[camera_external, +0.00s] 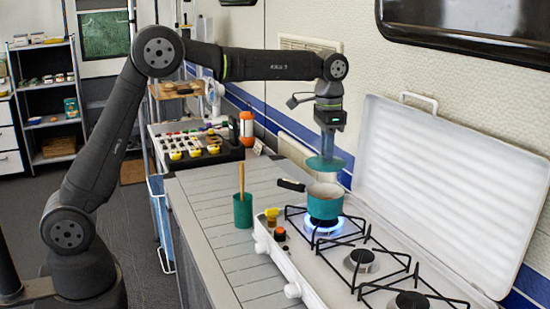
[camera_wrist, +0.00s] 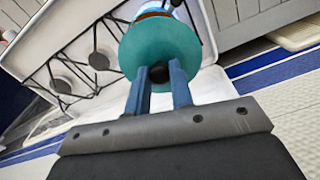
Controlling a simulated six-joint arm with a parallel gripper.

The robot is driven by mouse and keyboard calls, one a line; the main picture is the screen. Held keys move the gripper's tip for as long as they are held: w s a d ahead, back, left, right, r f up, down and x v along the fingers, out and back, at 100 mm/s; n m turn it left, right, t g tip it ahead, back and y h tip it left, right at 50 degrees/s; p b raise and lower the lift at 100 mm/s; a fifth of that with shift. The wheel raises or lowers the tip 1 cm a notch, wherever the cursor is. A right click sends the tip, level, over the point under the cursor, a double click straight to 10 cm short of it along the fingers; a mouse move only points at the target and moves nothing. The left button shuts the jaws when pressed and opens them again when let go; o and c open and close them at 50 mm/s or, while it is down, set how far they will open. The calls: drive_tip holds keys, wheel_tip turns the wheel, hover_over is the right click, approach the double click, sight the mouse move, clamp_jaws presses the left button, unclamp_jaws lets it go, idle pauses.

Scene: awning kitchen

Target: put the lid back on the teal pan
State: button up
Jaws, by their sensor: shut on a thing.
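The teal pan (camera_external: 324,206) stands on the rear left burner of the stove, over a lit blue flame. It is open at the top, with a pale inside and a dark handle pointing left. My gripper (camera_external: 327,150) is above and slightly behind the pan, pointing down. In the wrist view my gripper (camera_wrist: 160,80) is shut on the dark knob of the teal lid (camera_wrist: 155,42). In the external view the lid (camera_external: 326,163) hangs a little above the pan, apart from it. In the wrist view the lid hides most of the pan.
The white stove (camera_external: 290,270) has several burners with black grates, and its white cover (camera_external: 450,190) stands raised behind. A teal cup (camera_external: 242,210) with a wooden utensil is on the counter left of the stove.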

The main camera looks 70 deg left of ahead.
sight(327, 163)
drive_tip(key=shift+d+f, duration=0.1)
drive_tip(key=shift+d, duration=0.35)
drive_tip(key=shift+f, duration=3)
drive_tip(key=shift+f, duration=0.2)
drive_tip(key=o, duration=1.3)
drive_tip(key=shift+r, duration=2.55)
